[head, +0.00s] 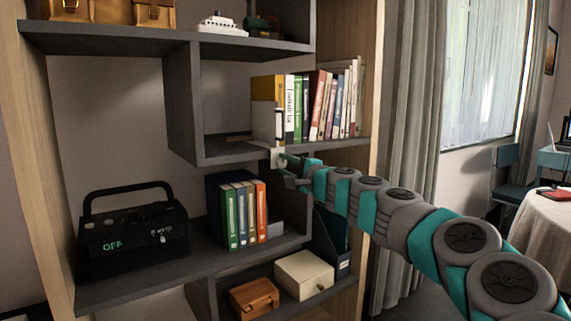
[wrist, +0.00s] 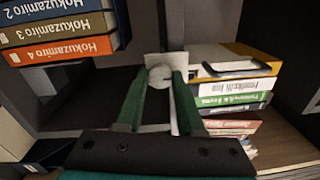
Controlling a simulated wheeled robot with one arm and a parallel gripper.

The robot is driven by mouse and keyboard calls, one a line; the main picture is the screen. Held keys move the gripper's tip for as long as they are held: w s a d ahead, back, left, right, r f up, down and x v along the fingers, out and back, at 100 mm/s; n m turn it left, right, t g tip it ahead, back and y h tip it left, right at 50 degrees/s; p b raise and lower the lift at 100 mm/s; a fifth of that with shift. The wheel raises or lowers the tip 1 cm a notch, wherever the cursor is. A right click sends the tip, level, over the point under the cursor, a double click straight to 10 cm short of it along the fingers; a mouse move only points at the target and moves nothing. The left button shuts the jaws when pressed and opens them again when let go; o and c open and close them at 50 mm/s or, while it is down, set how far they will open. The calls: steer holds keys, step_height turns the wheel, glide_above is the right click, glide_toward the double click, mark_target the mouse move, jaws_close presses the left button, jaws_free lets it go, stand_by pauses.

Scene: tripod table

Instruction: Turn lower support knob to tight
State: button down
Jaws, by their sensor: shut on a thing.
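In the head view my gripper (head: 284,162) is at the front edge of the middle shelf, beside a small white part (head: 275,155) there. The fingers hide much of the knob, and I cannot tell its turn angle or any marking. No second knob can be made out.
Books (head: 322,103) stand on the middle shelf (head: 225,152), close to my gripper. Below are more books (head: 243,214), a black box reading OFF (head: 130,235), a cream box (head: 304,274) and a brown box (head: 254,297). A curtain (head: 402,130) hangs right of the shelves.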

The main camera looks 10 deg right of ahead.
steer(key=shift+d, duration=0.1)
steer(key=c, duration=0.5)
jaws_free()
steer(key=shift+c, duration=0.2)
steer(key=b+v, duration=0.1)
steer(key=v, duration=0.6)
steer(key=shift+s, duration=0.35)
steer(key=shift+d, duration=0.15)
